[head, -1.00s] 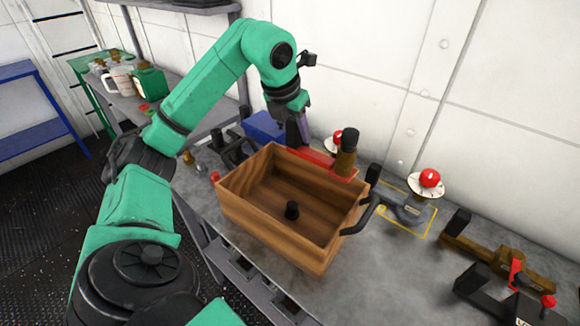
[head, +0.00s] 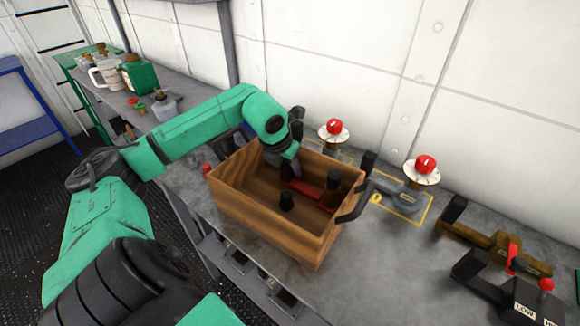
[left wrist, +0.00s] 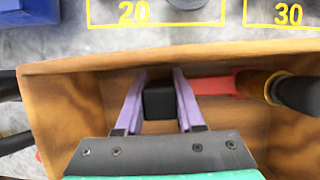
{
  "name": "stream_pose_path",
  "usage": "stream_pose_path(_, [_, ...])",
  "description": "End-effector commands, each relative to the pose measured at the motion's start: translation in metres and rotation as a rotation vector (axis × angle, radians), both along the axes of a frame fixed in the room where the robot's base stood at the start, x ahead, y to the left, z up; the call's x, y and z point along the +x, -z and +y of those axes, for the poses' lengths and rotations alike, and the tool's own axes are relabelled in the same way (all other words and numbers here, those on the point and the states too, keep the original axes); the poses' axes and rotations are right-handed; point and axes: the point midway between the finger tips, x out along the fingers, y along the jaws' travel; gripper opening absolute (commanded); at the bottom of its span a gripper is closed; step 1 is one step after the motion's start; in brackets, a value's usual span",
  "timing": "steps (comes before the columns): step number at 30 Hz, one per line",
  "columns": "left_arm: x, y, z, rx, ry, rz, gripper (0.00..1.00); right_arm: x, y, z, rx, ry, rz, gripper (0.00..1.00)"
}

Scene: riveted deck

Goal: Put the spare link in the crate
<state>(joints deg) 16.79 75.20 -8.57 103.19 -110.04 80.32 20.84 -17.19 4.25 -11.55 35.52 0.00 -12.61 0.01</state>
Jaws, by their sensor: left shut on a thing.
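The spare link, a red bar (head: 310,191) with a dark upright cylinder at its right end, is inside the wooden crate (head: 262,228), below the rim. My left gripper (head: 296,172) reaches down over the crate's back wall and is shut on the link's other end. In the left wrist view, the purple fingers (left wrist: 160,78) close on a black block, with the red bar (left wrist: 215,85) running right from it. I cannot tell if the link touches the crate floor. My right gripper is not in view.
The crate has black handles (head: 356,206). Behind and right stand red-topped valves (head: 334,130) and (head: 423,170) near yellow floor markings. A brown lever (head: 490,245) and a LOW/HIGH box lie right. The grey bench front is clear.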

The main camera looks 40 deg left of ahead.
Motion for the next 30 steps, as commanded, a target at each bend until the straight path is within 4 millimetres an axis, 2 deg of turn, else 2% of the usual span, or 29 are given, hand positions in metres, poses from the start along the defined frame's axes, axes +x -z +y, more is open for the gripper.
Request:
stream_pose_path(3, [0.000, 0.003, 0.000, -0.001, -0.001, -0.002, 0.00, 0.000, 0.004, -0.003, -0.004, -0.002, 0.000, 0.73])
stream_pose_path(4, [0.000, 0.004, 0.000, 0.000, 0.000, 0.000, 0.41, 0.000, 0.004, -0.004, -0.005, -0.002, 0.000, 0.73])
stream_pose_path(6, [0.000, 0.003, 0.000, 0.000, 0.000, 0.000, 0.67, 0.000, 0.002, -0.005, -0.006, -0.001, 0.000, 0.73])
stream_pose_path(15, [0.000, 0.002, 0.000, 0.000, 0.000, 0.001, 0.67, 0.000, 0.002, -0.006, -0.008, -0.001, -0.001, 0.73])
stream_pose_path(20, [-0.003, -0.007, 0.001, 0.002, 0.000, -0.002, 0.67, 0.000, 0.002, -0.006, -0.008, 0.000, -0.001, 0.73])
stream_pose_path(23, [-0.010, -0.023, 0.000, 0.005, -0.001, -0.001, 0.67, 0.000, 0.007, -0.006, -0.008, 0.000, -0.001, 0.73])
stream_pose_path(30, [-0.032, -0.076, -0.002, 0.006, -0.001, -0.002, 0.67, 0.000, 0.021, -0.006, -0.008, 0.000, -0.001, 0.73])
